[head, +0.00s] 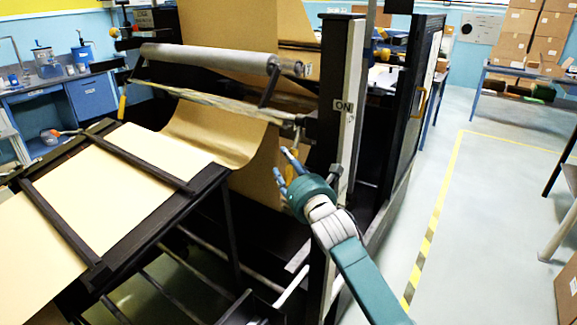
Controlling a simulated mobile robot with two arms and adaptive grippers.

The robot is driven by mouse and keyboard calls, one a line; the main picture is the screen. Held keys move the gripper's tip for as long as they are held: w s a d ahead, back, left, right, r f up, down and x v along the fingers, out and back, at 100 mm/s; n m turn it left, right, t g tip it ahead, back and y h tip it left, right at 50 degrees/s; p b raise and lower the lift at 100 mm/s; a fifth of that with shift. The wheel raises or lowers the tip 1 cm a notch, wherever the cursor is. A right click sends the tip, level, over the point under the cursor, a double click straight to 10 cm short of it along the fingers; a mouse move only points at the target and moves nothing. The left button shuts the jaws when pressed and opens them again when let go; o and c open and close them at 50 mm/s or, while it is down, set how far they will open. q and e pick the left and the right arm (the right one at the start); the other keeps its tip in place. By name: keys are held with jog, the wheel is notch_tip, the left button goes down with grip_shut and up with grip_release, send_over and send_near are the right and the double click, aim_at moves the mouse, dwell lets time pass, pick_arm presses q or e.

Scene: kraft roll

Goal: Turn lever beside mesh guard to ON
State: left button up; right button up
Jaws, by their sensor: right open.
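A white ON label (344,107) is on the pale upright post at the front of the paper machine. Below it, a short dark knob-ended part (335,171) sticks out by the post; it may be the lever, but its setting cannot be told. The dark framed guard panel (424,85) stands to the right, behind the post. My right gripper (281,162) is open and empty, left of the dark part and below the label. It points up and left, in front of the hanging kraft paper, and whether it touches anything is unclear. My left gripper is out of view.
Kraft paper (215,134) hangs in the machine below a grey roller (208,58). A dark-framed table (205,185) with paper fills the left front. Clear floor with a yellow-black line (431,235) lies right. Cardboard boxes (522,40) stand at the back right.

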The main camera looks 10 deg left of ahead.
grip_shut()
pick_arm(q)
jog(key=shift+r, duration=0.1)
pick_arm(e)
jog(key=shift+r, duration=0.1)
